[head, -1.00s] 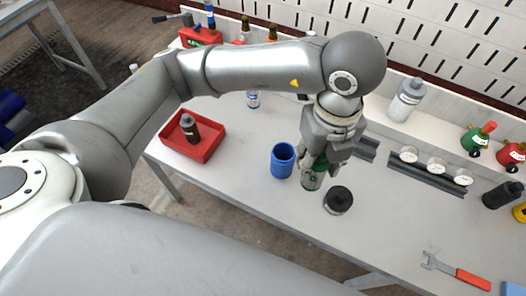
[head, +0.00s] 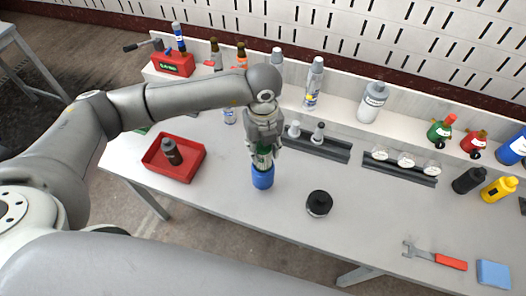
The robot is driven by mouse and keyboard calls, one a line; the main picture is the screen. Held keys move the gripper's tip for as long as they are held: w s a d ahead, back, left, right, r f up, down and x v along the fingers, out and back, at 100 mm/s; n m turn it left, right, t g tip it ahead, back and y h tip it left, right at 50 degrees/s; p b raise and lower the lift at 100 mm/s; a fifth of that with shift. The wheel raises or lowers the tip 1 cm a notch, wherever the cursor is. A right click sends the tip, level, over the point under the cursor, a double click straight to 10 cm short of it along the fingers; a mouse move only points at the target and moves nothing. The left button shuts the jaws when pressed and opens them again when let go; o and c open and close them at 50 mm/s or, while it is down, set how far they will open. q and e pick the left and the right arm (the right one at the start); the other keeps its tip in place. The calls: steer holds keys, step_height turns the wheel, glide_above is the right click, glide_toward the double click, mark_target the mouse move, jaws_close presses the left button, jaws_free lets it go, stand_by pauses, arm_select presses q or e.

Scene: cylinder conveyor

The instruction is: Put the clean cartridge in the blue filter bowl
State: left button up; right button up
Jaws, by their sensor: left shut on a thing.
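The blue filter bowl (head: 263,180) stands upright on the grey bench in the head view. My left gripper (head: 264,147) is right above it, pointing down and shut on the clean cartridge (head: 263,160), which has a green end. The cartridge is upright and in line with the bowl. Its lower end meets the bowl's rim in the picture; I cannot tell how far inside it is. The gripper and cartridge hide the bowl's opening. My right gripper is not in view.
A red tray (head: 189,175) with a dark cartridge (head: 172,152) inside lies to the left. A black round cap (head: 318,203) is right of the bowl. Dark racks (head: 316,147) stand behind. A wrench (head: 434,257) lies front right. The bench between cap and wrench is clear.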

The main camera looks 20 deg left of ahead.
mark_target(263, 157)
arm_select(q)
step_height(263, 157, down, 2)
steer(key=shift+s+a+f+p, duration=0.1)
steer(key=shift+f+p, duration=0.15)
steer(key=shift+p, duration=0.3)
steer(key=shift+f, duration=0.3)
steer(key=shift+f+b, duration=0.65)
steer(key=shift+b, duration=0.05)
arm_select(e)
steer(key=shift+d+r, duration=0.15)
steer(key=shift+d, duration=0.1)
arm_select(q)
steer(key=o, duration=1.1)
steer(key=shift+r, duration=0.15)
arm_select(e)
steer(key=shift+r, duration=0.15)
